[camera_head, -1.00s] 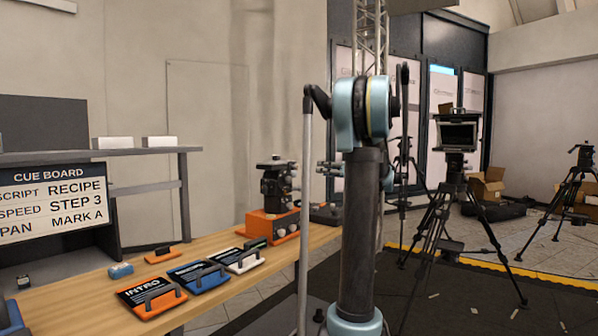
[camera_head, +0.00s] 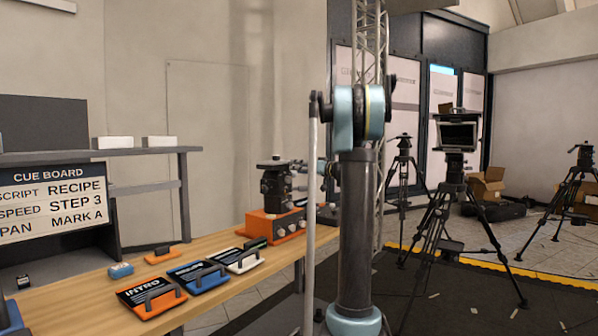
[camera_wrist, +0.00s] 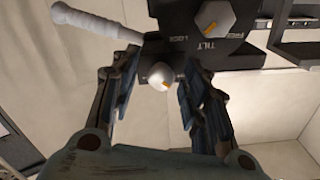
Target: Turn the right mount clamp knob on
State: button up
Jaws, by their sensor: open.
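The camera head (camera_head: 275,187) stands upright on an orange base (camera_head: 283,225) at the right end of the wooden bench. The base has small knobs on its front; I cannot tell which is the right mount clamp knob. In the wrist view, my gripper (camera_wrist: 158,72) is open, its fingers on either side of a pale round knob (camera_wrist: 161,76) with an orange mark. Contact cannot be made out. A hexagonal knob (camera_wrist: 213,20) with an orange pointer sits above right on a dark plate marked TILT. In the head view, my arm mostly hides the gripper beside the camera head.
A pale ribbed handle (camera_wrist: 95,20) juts out at the wrist view's upper left. Cue cards with handles, including the orange INTRO one (camera_head: 150,297), lie on the bench (camera_head: 95,297). A tripod with a monitor (camera_head: 457,136) stands on the dark floor to the right.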

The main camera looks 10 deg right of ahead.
jog(key=shift+c, duration=0.2)
grip_shut()
jog(key=shift+m, duration=0.5)
jog(key=shift+f+m, duration=0.1)
jog(key=shift+m, duration=8.3)
